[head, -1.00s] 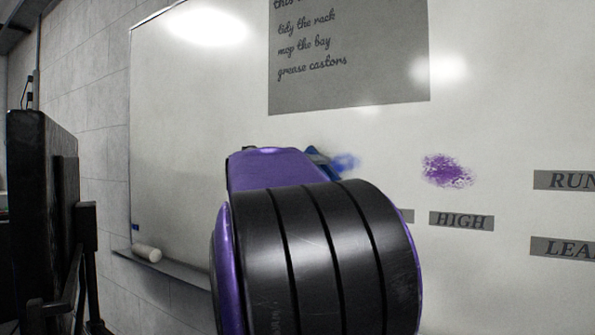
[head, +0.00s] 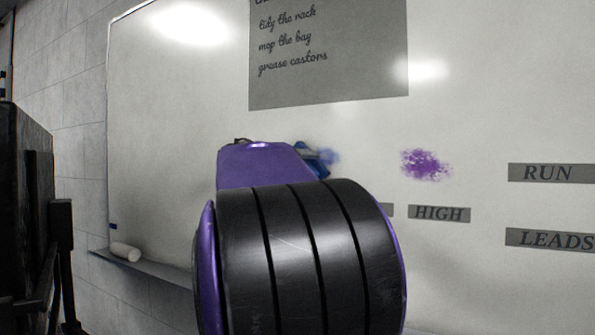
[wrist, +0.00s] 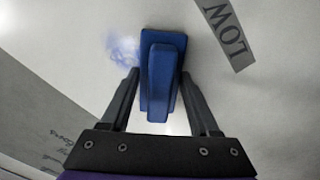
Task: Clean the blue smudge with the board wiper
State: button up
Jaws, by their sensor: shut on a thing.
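The blue board wiper (wrist: 161,75) is held between the two fingers of my gripper (wrist: 161,92) in the wrist view. Its broad pad faces the whiteboard; I cannot tell whether it touches. The blue smudge (wrist: 122,48) shows on the board just left of the wiper, partly hidden by it. In the head view the smudge (head: 330,156) is a faint blue patch just right of the wiper (head: 312,158). My purple and black arm hides the gripper and most of the wiper there.
The whiteboard (head: 190,100) fills the background. A purple smudge (head: 426,165) lies right of the blue one. Labels HIGH (head: 439,214), RUN, LEADS and LOW (wrist: 224,32) and a grey note (head: 328,60) are on the board. A white roll (head: 125,251) lies on the tray. A dark upright object (head: 25,200) stands left.

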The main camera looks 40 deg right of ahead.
aim_at(346, 162)
jog(key=shift+s+d, duration=0.25)
jog(key=shift+s, duration=0.3)
jog(key=shift+s+d, duration=0.2)
jog(key=shift+s, duration=0.35)
jog(key=shift+s+d, duration=0.45)
jog(key=shift+s, duration=0.55)
jog(key=shift+s+d, duration=0.45)
jog(key=shift+s, duration=0.55)
jog(key=shift+s+d, duration=0.45)
jog(key=shift+s, duration=0.55)
jog(key=shift+w+a, duration=0.1)
